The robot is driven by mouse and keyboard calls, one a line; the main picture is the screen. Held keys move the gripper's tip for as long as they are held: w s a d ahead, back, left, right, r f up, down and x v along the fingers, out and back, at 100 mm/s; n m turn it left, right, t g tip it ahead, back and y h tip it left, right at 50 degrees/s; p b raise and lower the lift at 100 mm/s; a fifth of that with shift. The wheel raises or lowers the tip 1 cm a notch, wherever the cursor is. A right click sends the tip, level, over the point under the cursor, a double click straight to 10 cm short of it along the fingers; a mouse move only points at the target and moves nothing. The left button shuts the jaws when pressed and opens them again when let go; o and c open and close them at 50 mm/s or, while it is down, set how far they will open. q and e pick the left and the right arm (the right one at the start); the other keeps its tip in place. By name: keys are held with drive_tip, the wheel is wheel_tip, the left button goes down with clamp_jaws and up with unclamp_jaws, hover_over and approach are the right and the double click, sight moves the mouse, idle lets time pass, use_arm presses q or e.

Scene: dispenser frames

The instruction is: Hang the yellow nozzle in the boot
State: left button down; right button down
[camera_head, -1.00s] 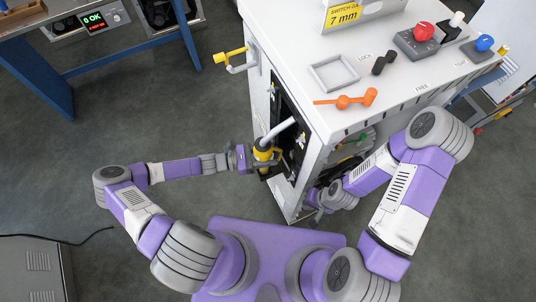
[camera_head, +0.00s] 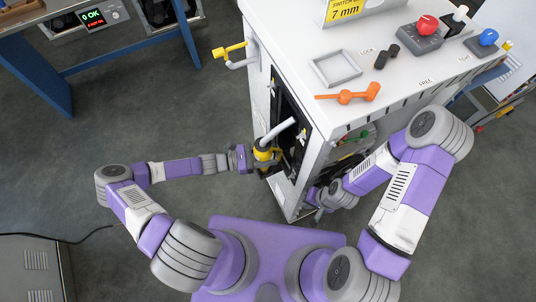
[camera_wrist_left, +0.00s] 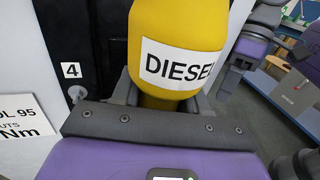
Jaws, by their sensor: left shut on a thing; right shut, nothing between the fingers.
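The yellow nozzle (camera_head: 266,154) has a grey spout that points up and to the right, in front of the dark recessed panel (camera_head: 289,106) on the cabinet's side. My left gripper (camera_head: 255,157) is shut on the nozzle. In the left wrist view the nozzle's yellow body (camera_wrist_left: 180,22), with a white DIESEL label, stands between the fingers (camera_wrist_left: 165,92). A black panel with a white 4 tag (camera_wrist_left: 71,70) is behind it. I cannot tell which opening is the boot or whether the spout touches it. My right gripper (camera_head: 318,213) is shut and empty, low by the cabinet's front.
The white cabinet (camera_head: 300,50) carries a grey frame (camera_head: 335,68), an orange handle (camera_head: 348,96) and knob boxes. A yellow-and-grey bracket (camera_head: 232,54) sticks out from its left side. A blue-legged bench (camera_head: 55,80) stands at the upper left.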

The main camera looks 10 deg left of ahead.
use_arm(q)
drive_tip(key=shift+f+b, duration=0.3)
drive_tip(key=shift+f, duration=0.15)
drive_tip(key=c, duration=0.6)
unclamp_jaws()
drive_tip(key=shift+o, duration=0.5)
drive_tip(key=shift+f, duration=0.1)
drive_tip(key=v, duration=0.7)
drive_tip(key=shift+a+p, duration=0.25)
drive_tip(key=shift+p, duration=0.05)
drive_tip(key=shift+s, duration=0.15)
